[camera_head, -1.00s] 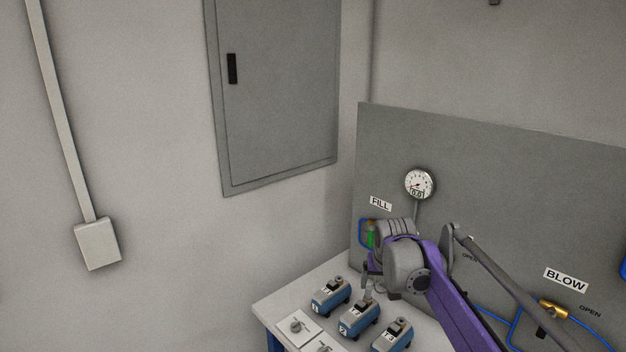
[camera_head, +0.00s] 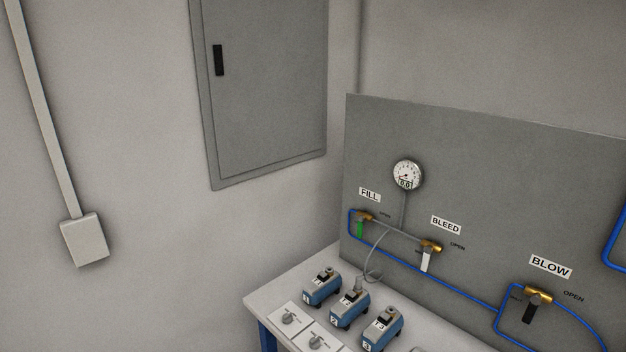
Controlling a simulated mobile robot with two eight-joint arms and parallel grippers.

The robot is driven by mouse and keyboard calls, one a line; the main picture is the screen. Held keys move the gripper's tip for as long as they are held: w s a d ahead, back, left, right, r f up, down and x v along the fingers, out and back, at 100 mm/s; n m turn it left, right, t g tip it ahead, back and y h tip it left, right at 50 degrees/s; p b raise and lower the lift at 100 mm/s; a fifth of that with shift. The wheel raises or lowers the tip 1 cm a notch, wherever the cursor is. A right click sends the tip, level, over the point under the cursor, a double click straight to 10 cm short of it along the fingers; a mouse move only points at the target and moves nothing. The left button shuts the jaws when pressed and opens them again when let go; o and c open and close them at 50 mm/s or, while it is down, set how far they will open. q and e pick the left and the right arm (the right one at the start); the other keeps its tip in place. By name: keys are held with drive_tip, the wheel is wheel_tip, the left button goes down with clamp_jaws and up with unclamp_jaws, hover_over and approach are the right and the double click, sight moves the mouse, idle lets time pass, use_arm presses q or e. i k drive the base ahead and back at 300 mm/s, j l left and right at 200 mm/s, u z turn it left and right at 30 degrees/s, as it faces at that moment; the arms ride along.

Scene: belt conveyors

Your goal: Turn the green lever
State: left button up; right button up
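The green lever (camera_head: 360,229) hangs downward from a brass valve (camera_head: 364,216) under the FILL label (camera_head: 369,195) on the grey panel. An OPEN mark is printed to the right of that valve. The lever is in plain sight and nothing touches it. Neither of my grippers shows in the head view now.
A white lever (camera_head: 427,262) sits under the BLEED label and a black lever (camera_head: 529,312) under BLOW. A round gauge (camera_head: 407,174) is above them. Several blue units (camera_head: 348,308) and knob plates (camera_head: 289,318) stand on the table (camera_head: 262,300). Blue tubing runs along the panel.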

sight(361, 218)
drive_tip(key=i+j, duration=0.85)
